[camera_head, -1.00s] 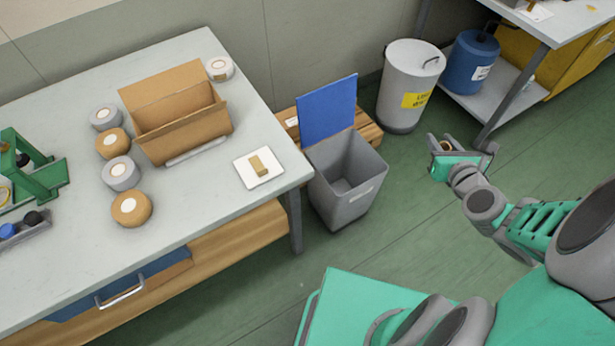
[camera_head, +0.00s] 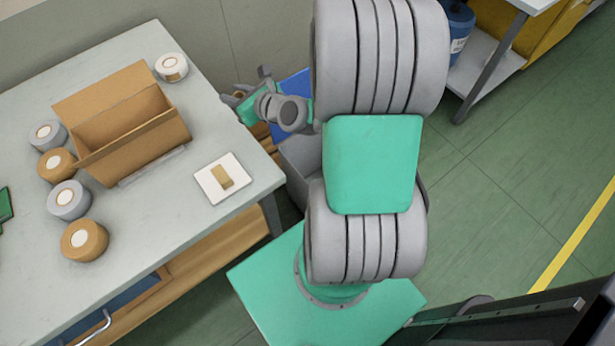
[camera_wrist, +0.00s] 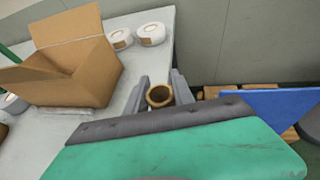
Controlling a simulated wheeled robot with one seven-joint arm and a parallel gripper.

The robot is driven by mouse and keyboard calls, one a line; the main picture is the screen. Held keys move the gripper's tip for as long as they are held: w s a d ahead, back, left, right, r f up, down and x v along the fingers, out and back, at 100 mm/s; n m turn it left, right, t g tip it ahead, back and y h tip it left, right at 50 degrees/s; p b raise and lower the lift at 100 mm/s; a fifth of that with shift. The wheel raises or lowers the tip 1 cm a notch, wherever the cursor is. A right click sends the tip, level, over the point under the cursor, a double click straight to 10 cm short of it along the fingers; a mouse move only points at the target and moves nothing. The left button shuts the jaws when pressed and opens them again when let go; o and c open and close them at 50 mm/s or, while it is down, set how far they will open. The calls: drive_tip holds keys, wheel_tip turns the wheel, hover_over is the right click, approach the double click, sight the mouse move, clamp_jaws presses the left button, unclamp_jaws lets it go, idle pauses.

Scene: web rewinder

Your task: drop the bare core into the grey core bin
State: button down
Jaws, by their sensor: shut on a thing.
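The bare core (camera_wrist: 158,96) is a short brown ring. In the wrist view my gripper (camera_wrist: 160,90) is shut on it, with one finger on each side and its open end showing. In the head view my gripper (camera_head: 250,84) is beside the table's right edge, left of the blue lid; the core cannot be made out there. The grey core bin (camera_head: 301,160) stands on the floor right of the table, mostly hidden behind my arm. Its raised blue lid (camera_head: 292,88) is partly covered. The lid also shows at the right in the wrist view (camera_wrist: 265,108).
The table (camera_head: 140,215) carries an open cardboard box (camera_head: 130,130), several tape rolls (camera_head: 84,240) and a white card with a tan piece (camera_head: 222,178). The table edge and wall (camera_wrist: 255,45) are close to my gripper. A blue canister (camera_head: 459,25) stands behind.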

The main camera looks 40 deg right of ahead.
drive_tip(key=s+d+f+m+h+b, duration=0.1)
drive_tip(key=d+f+b, duration=0.7)
drive_tip(key=f, duration=0.5)
drive_tip(key=s+d+f+m+h+b, duration=0.1)
drive_tip(key=s+d+f+b, duration=0.1)
drive_tip(key=d+f+b, duration=0.7)
drive_tip(key=s+d+f+m+h+b, duration=0.1)
drive_tip(key=s+d+f+h+b, duration=0.1)
drive_tip(key=d+f+b, duration=0.7)
wheel_tip(320, 180, down, 9)
drive_tip(key=b, duration=0.6)
drive_tip(key=shift+d, duration=0.2)
drive_tip(key=c, duration=1)
unclamp_jaws()
drive_tip(key=p+v, duration=0.3)
drive_tip(key=v, duration=0.5)
drive_tip(key=shift+f, duration=0.2)
